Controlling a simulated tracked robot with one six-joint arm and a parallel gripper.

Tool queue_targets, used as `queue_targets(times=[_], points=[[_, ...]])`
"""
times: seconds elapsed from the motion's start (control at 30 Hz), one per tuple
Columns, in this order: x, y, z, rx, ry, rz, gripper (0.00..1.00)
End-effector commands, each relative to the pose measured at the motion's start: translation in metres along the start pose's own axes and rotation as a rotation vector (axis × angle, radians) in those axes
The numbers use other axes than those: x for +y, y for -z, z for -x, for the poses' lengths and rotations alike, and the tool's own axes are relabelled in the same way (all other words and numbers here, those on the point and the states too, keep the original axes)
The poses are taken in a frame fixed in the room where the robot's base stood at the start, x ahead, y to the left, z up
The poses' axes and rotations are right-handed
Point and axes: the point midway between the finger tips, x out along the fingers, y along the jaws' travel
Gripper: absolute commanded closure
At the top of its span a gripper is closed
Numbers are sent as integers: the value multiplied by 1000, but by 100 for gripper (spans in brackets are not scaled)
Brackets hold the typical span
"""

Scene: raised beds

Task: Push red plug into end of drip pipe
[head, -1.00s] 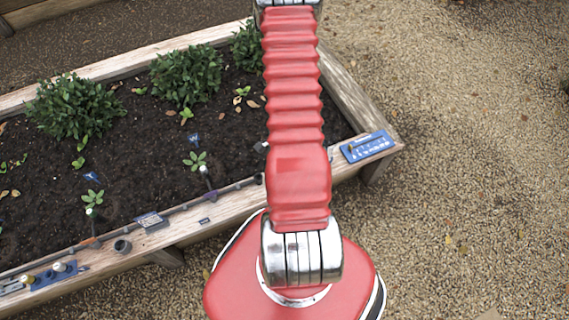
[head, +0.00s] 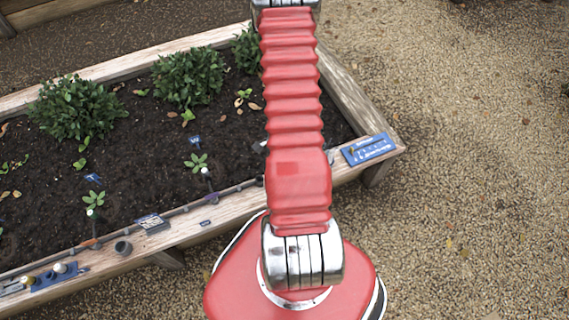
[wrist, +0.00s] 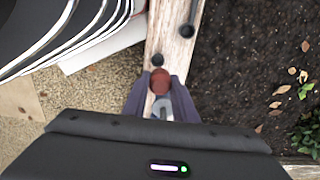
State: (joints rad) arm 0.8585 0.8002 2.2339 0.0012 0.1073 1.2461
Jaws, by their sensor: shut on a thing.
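In the wrist view the red plug (wrist: 161,82) sits between the two fingertips of my gripper (wrist: 162,98), which is shut on it. The plug is over the bed's wooden edge. A small dark round piece (wrist: 157,60) shows just beyond the plug; I cannot tell whether it touches it. The drip pipe (wrist: 191,13) is dark and ends in a round, wider tip on the wood, ahead and to the right of the plug, apart from it. In the head view the drip pipe (head: 185,210) runs along the front plank; my arm hides the gripper and plug.
A blue panel (head: 369,149) lies on the bed's right corner. A blue tray (head: 55,275) with small items and a dark cup (head: 123,248) are on the plank to the left. Soil with seedlings and bushes (head: 188,75) fills the bed. Open gravel (head: 480,200) is at right.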

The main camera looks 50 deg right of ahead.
Motion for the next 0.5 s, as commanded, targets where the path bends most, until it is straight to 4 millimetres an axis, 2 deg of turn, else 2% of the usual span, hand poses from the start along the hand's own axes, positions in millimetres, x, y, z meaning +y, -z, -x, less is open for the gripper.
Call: queue_targets(times=[0.5], points=[[-18,-24,0,0,0,1,96]])
